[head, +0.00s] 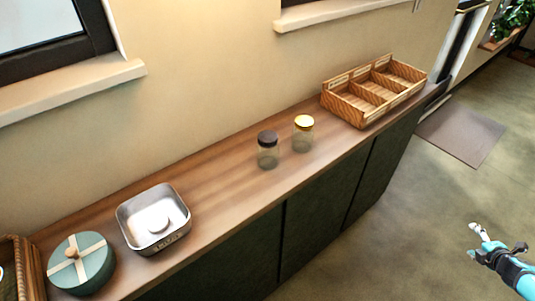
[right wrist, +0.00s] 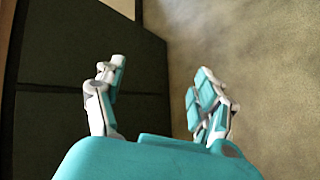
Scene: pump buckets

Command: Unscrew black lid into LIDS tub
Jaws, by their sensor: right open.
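A glass jar with a black lid (head: 267,137) stands upright on the wooden counter. My right gripper (head: 479,236) is at the lower right, away from the counter and over the floor. In the right wrist view it is open and empty (right wrist: 157,95). My left gripper is not in view.
A round green box (head: 80,272) with a pale cross band and a wicker basket (head: 32,270) stand at the counter's left end. A wooden divided tray (head: 347,115) stands at the right end. Counter space between tub and jars is clear. A wall with window sills runs behind.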

